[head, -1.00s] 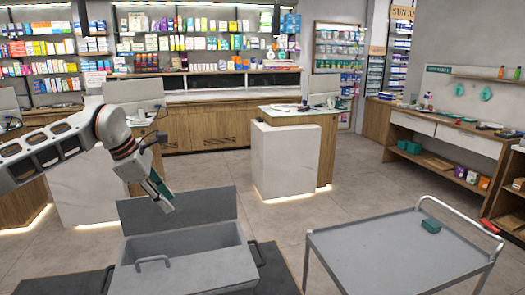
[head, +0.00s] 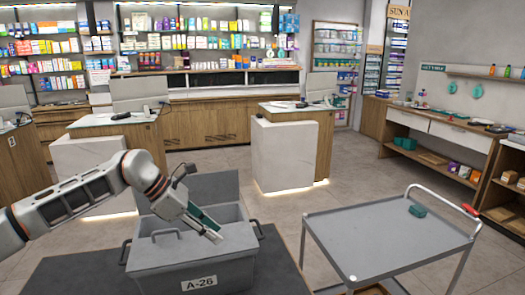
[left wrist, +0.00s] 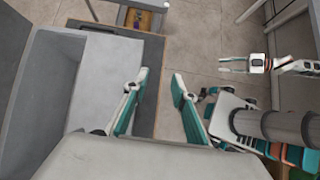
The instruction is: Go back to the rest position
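My left gripper (head: 213,231) is over the opening of a grey bin (head: 185,258) in the head view, pointing down and to the right. In the left wrist view its two teal fingers (left wrist: 160,83) stand apart with nothing between them. The bin (left wrist: 98,85) shows at the left of that view.
The bin, labelled A-26, has its lid (head: 210,195) standing open and rests on a dark surface (head: 70,272). A grey trolley (head: 370,238) with a small green box (head: 417,210) stands at the right. A white-fronted counter (head: 285,155) stands behind. Floor shows between them.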

